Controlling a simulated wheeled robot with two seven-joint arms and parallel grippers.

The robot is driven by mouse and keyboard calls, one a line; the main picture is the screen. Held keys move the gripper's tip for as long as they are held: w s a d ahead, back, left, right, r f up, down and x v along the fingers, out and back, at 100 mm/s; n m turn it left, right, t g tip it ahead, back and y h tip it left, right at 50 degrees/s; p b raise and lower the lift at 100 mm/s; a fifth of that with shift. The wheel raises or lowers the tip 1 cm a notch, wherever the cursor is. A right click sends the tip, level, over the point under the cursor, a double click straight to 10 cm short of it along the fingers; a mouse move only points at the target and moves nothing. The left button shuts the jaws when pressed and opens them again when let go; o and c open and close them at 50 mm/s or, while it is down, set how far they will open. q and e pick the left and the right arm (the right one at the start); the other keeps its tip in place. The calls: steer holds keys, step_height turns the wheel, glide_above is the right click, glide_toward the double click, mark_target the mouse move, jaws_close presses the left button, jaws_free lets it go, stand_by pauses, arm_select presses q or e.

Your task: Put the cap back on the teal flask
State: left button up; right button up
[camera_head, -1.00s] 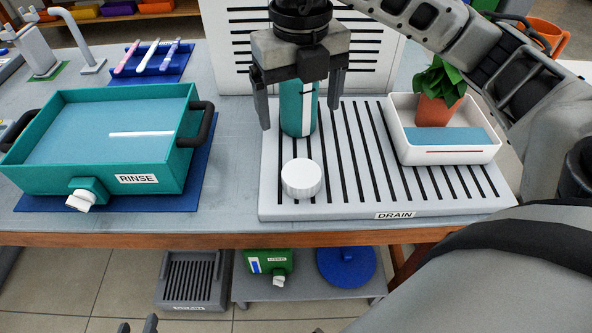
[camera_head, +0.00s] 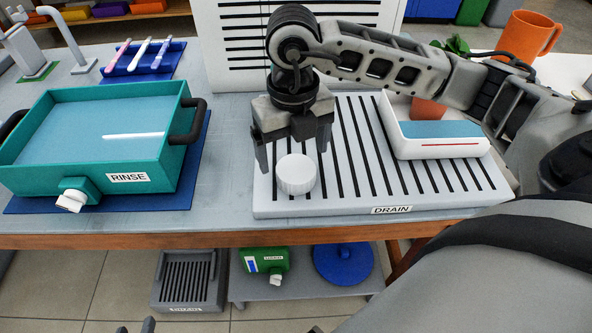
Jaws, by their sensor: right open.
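The white round ridged cap (camera_head: 295,176) lies on the front left of the white, black-slotted drain board. My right gripper (camera_head: 292,160) points down at it, open, with one finger on either side of the cap in the picture; I cannot tell whether they touch it. The teal flask is hidden behind my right gripper and arm. Only small dark tips of what looks like my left gripper (camera_head: 136,327) show at the bottom edge, well away from the cap, and its opening is unclear.
The drain board (camera_head: 350,207) has free room right of the cap. A white tray (camera_head: 443,151) with a plant pot (camera_head: 427,109) stands on its back right, partly behind my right arm. A teal rinse basin (camera_head: 125,178) stands on the left. Brushes lie on a blue rack (camera_head: 141,72).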

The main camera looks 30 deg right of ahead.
mark_target(296, 168)
steer(key=shift+d+f, duration=0.2)
steer(key=shift+f, duration=2.45)
steer(key=c, duration=1.1)
